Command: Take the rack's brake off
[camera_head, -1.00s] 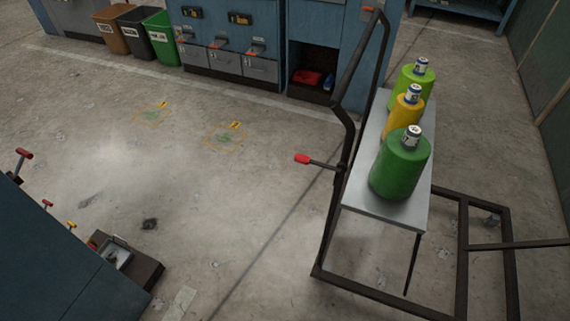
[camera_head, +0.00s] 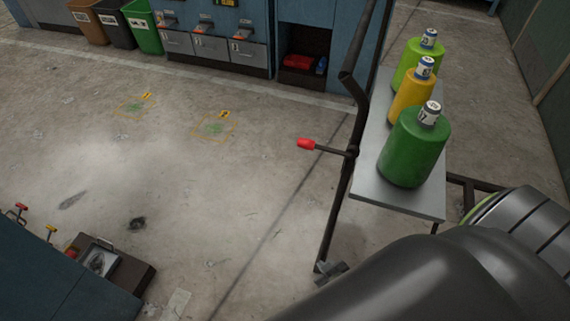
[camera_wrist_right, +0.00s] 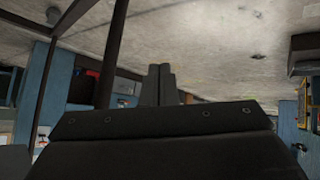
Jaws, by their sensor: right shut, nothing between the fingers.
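The rack (camera_head: 336,205) is a dark tube frame with a grey shelf (camera_head: 412,205) on the right of the head view. A lever with a red grip (camera_head: 307,144) sticks out level to the left from its upright; it looks like the brake lever. My right arm covers the rack's lower part. My right gripper (camera_head: 326,267) shows its tip near the foot of the upright, below the lever and apart from it. In the right wrist view, its fingers (camera_wrist_right: 159,84) are together and empty, with dark rack tubes beside them. My left gripper is out of view.
One yellow and two green containers (camera_head: 415,147) stand on the shelf. Blue cabinets (camera_head: 255,20) and bins (camera_head: 142,27) line the back. A blue unit with a small tray (camera_head: 98,262) is at lower left.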

